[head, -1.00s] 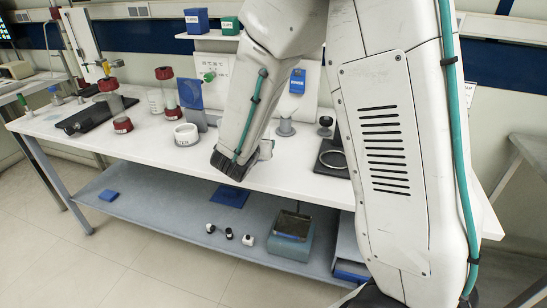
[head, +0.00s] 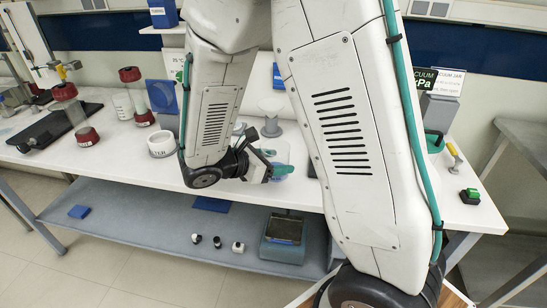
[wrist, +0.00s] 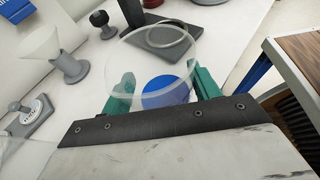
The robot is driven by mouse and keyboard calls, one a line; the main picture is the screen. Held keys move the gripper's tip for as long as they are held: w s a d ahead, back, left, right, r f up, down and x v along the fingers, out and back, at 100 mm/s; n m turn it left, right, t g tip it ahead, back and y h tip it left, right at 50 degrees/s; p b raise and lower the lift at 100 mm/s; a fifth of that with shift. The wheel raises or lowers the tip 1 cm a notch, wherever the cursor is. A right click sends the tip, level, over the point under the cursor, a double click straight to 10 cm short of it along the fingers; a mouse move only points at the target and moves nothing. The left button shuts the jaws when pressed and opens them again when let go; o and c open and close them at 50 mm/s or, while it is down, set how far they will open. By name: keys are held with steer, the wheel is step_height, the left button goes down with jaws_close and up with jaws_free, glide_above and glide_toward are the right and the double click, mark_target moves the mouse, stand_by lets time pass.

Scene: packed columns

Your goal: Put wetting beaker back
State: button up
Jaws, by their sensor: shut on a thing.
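My gripper (wrist: 163,88) is shut on a clear, wide-mouthed beaker (wrist: 135,55), with one green fingertip on each side of it in the wrist view. A round blue patch shows through the glass; I cannot tell if it is liquid or part of the beaker. In the head view my gripper (head: 272,162) is low at the front of the white bench (head: 110,155), to the right of my forearm. The beaker is small and partly hidden by the green fingers there. I cannot tell its exact height above the bench.
In the wrist view, a funnel on a grey stand (wrist: 75,69), a black-knobbed stand (wrist: 103,23) and a ring on a dark plate (wrist: 163,37) stand beyond the beaker. A labelled white round container (head: 161,144) stands to the left. A green-button box (head: 470,196) sits at the right end.

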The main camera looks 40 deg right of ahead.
steer(key=w+d, duration=0.1)
steer(key=w, duration=0.1)
steer(key=w+d, duration=0.1)
steer(key=w, duration=0.1)
steer(key=w+d, duration=0.2)
steer(key=shift+f, duration=2.15)
steer(key=shift+f, duration=0.15)
steer(key=o, duration=1.1)
